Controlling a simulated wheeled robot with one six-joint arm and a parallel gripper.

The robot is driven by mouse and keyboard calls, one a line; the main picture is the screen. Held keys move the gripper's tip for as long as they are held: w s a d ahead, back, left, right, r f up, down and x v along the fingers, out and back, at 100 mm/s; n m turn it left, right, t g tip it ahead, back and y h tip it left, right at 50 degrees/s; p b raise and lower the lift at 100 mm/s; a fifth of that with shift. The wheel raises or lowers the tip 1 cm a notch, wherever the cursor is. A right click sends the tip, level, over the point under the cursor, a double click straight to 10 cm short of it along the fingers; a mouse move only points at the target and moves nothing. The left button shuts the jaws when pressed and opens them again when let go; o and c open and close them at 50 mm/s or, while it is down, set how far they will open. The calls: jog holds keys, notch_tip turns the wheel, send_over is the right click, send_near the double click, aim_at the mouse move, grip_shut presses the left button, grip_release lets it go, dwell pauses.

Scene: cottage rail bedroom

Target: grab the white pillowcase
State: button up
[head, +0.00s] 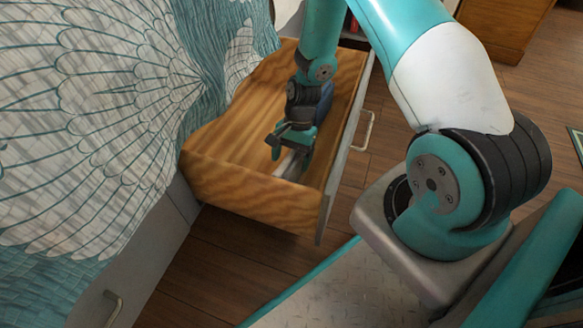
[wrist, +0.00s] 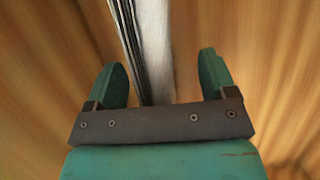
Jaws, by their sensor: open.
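A white cloth, which looks like the white pillowcase (wrist: 155,45), stands as a narrow upright strip between my fingers in the wrist view. In the head view a small white part of it (head: 288,167) shows low in the open wooden drawer (head: 235,185), below my gripper (head: 291,150). My gripper is inside the drawer, pointing down. Its two teal fingers (wrist: 160,75) are apart, one on each side of the white cloth. I cannot tell whether they touch it. The rest of the cloth is hidden by my gripper.
A dark grey striped thing (wrist: 130,40) lies right against the cloth, also between the fingers. A blue thing (head: 326,98) is behind my wrist in the drawer. The bed with a feather-patterned cover (head: 110,110) borders the drawer on the left. The drawer's near floor is bare.

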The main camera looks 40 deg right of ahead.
jog(key=shift+f, duration=0.25)
jog(key=c, duration=1.1)
jog(key=shift+o, duration=0.2)
jog(key=shift+r, duration=0.1)
